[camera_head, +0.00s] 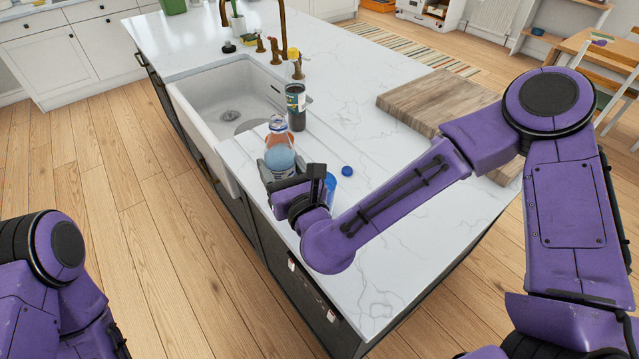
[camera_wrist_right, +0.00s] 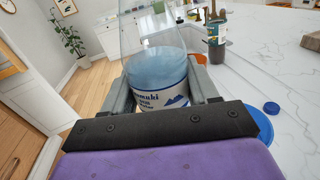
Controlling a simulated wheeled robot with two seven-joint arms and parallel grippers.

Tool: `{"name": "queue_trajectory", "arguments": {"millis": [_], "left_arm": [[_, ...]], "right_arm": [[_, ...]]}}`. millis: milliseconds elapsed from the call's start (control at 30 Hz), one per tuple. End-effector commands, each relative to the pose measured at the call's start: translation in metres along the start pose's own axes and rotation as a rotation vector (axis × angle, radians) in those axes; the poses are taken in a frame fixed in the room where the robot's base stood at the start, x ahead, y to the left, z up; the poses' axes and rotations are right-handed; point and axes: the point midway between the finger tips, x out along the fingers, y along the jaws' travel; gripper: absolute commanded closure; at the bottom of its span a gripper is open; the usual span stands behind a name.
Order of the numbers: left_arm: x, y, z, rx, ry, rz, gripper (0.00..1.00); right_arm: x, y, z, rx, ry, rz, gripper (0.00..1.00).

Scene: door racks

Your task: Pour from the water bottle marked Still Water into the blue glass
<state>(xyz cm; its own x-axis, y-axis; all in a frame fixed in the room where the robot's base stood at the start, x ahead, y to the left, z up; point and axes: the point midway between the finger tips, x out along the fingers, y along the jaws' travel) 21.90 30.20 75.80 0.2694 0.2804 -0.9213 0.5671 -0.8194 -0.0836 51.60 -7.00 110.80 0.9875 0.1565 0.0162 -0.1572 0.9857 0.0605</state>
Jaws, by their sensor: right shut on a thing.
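The clear water bottle (camera_head: 280,158) stands out above my right gripper (camera_head: 291,178), near the counter's front edge by the sink. My right gripper is shut on it. In the right wrist view the bottle (camera_wrist_right: 158,98) sits between the fingers, its label partly readable as Still Water, with bluish water inside. It looks roughly upright; its base is hidden by the gripper. The blue glass (camera_head: 331,188) is just right of the gripper, partly hidden by my wrist. A blue edge of it shows in the right wrist view (camera_wrist_right: 287,138). My left gripper is out of view.
A blue cap (camera_head: 347,171) lies on the white counter (camera_head: 390,220) just beyond the glass. A dark labelled bottle (camera_head: 296,107) stands by the sink (camera_head: 215,100). Something reddish (camera_head: 272,140) shows at the water bottle's neck. A wooden board (camera_head: 435,100) lies farther right.

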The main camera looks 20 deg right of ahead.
Motion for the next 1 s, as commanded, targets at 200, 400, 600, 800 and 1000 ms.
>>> {"name": "queue_trajectory", "arguments": {"millis": [200, 400, 600, 800, 1000], "left_arm": [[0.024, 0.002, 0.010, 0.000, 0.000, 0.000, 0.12], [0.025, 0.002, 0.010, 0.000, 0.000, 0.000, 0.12], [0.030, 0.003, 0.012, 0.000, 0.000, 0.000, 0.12], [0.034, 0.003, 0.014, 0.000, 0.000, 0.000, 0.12], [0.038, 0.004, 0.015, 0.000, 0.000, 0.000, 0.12]], "right_arm": [[0.000, -0.001, -0.022, 0.102, -0.024, -0.001, 0.82], [0.000, 0.000, -0.018, 0.200, -0.048, -0.001, 0.82], [0.000, -0.001, -0.018, 0.298, -0.070, -0.001, 0.82], [0.000, -0.001, -0.018, 0.394, -0.091, -0.001, 0.82], [0.000, -0.003, -0.019, 0.492, -0.114, -0.001, 0.82]]}}
